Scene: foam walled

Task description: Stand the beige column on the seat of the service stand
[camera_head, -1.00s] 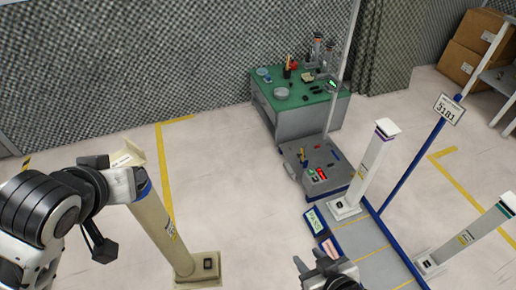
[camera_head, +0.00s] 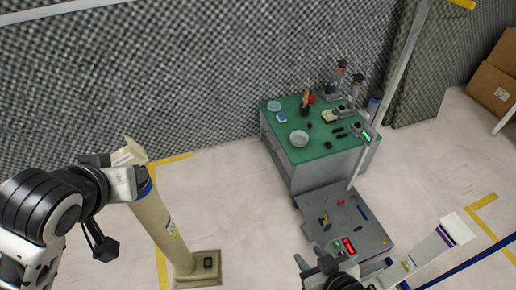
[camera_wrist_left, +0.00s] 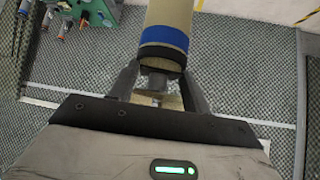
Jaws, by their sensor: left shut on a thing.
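The beige column (camera_head: 168,232) has a square base (camera_head: 205,270) and a blue band near its top. My left gripper (camera_head: 140,180) is shut on it near the blue band. The column leans in the head view; whether its base touches the floor I cannot tell. In the left wrist view the column (camera_wrist_left: 165,18) runs up from between the fingers of the left gripper (camera_wrist_left: 160,90).
A green-topped cabinet (camera_head: 330,145) with bowls and devices stands behind the platform. A white column (camera_head: 428,256) stands at the right, partly cut off. Cardboard boxes (camera_head: 495,80) are at the far right. The floor (camera_head: 245,200) between the beige column and platform is clear.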

